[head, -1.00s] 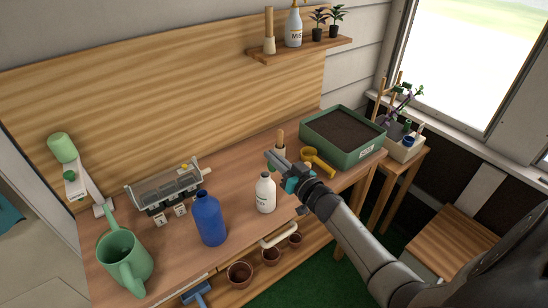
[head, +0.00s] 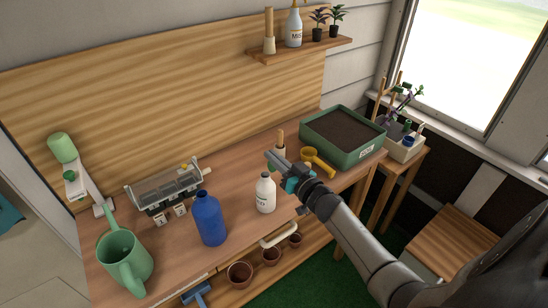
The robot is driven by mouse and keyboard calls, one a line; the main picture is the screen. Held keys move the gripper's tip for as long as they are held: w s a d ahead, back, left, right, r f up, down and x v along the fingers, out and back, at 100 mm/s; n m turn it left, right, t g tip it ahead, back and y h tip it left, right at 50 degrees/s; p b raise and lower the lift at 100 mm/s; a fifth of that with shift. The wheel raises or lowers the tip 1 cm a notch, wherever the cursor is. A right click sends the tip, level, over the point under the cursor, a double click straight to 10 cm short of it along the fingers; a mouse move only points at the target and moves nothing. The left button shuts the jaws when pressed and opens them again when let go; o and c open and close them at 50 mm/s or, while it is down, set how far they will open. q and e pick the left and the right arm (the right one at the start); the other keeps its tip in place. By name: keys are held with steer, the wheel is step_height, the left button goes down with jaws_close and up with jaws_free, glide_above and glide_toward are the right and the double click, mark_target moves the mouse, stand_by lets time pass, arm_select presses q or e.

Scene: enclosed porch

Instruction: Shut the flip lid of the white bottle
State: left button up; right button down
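My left gripper is not in view.
A blue bottle (head: 209,219) and a green watering can (head: 125,262) stand to the left. A clear-covered device (head: 166,190) sits behind them. A yellow scoop (head: 318,161) and a green soil tray (head: 381,148) lie to the right. Terracotta pots (head: 240,273) are below the bench top.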

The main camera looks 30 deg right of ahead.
mark_target(263, 176)
stand_by(0.4)
steer(key=a+n, duration=0.1)
steer(key=n, duration=0.3)
steer(key=shift+s+a, duration=0.1)
steer(key=shift+a, duration=0.3)
steer(key=n, duration=0.1)
steer(key=a+n, duration=0.1)
steer(key=n, duration=0.1)
steer(key=shift+f, duration=0.1)
steer(key=n, duration=0.1)
steer(key=a+n+b, duration=0.1)
steer(key=shift+f+n, duration=0.25)
steer(key=shift+n, duration=0.15)
steer(key=n+b, duration=0.1)
steer(key=a+f+n+b, duration=0.1)
steer(key=n, duration=0.1)
steer(key=n+b, duration=0.1)
steer(key=n, duration=0.1)
steer(key=shift+s+a+f, duration=0.1)
steer(key=shift+a+f, duration=0.15)
steer(key=shift+f, duration=0.1)
steer(key=shift+a+f+n+b, duration=0.1)
steer(key=shift+f+n+b, duration=0.3)
steer(key=shift+n, duration=0.55)
steer(key=shift+a+f+n+b, duration=0.15)
steer(key=shift+n+b, duration=0.4)
steer(key=shift+n, duration=0.35)
steer(key=shift+f+n+b, duration=0.3)
steer(key=shift+n+b, duration=0.15)
steer(key=shift+n, duration=0.5)
